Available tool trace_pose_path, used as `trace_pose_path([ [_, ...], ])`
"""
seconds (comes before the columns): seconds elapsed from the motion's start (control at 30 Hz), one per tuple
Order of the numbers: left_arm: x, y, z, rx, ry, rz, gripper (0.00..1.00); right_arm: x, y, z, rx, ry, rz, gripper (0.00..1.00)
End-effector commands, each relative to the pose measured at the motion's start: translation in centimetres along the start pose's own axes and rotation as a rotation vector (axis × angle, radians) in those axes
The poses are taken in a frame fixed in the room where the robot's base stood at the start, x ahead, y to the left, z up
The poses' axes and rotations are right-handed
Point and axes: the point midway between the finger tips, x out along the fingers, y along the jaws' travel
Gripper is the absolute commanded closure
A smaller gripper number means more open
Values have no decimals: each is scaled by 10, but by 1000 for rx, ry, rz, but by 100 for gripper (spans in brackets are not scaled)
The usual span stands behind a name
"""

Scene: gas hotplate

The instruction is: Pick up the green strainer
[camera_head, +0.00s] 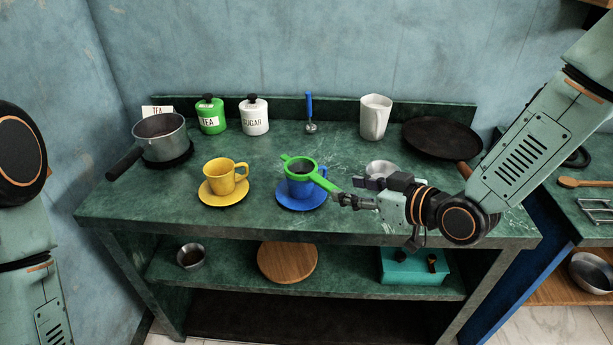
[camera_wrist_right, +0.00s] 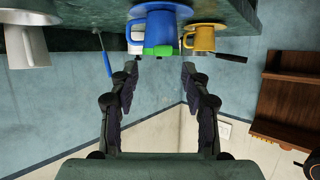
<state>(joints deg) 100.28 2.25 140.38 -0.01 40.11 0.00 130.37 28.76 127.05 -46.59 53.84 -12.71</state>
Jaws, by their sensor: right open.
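The green strainer (camera_head: 300,167) rests on top of the blue cup (camera_head: 297,187), which stands on a blue saucer (camera_head: 287,203). Its handle points right and toward the front, to my right gripper (camera_head: 348,191). The right gripper is open at the handle's end; I cannot tell whether the handle lies between the fingers. In the right wrist view the open fingers (camera_wrist_right: 160,82) have a clear gap, with the blue cup (camera_wrist_right: 160,28) upside down beyond them. A green patch there could be the strainer or a canister. My left gripper is out of view.
A yellow cup (camera_head: 220,178) on its saucer stands left of the blue cup. A metal bowl (camera_head: 381,168) is close behind my right gripper. A saucepan (camera_head: 160,137), tea canister (camera_head: 211,117), sugar canister (camera_head: 254,118), white jug (camera_head: 375,118) and frying pan (camera_head: 442,137) stand farther back.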

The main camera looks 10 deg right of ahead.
Motion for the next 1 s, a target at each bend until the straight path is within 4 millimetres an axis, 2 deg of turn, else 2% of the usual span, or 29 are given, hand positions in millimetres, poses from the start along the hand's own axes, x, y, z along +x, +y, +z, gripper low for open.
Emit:
trace_pose_path([
  [0.2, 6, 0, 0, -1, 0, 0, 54, 18, -2, 3, -4, -4, -1, 53],
  [0.47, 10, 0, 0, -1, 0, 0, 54, 30, -3, 4, -1, -3, 0, 53],
  [0.8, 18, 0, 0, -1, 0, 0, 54, 69, -4, 9, -1, -2, 2, 53],
  [1.0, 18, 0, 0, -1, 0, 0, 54, 74, -4, 8, 3, -2, 2, 53],
])
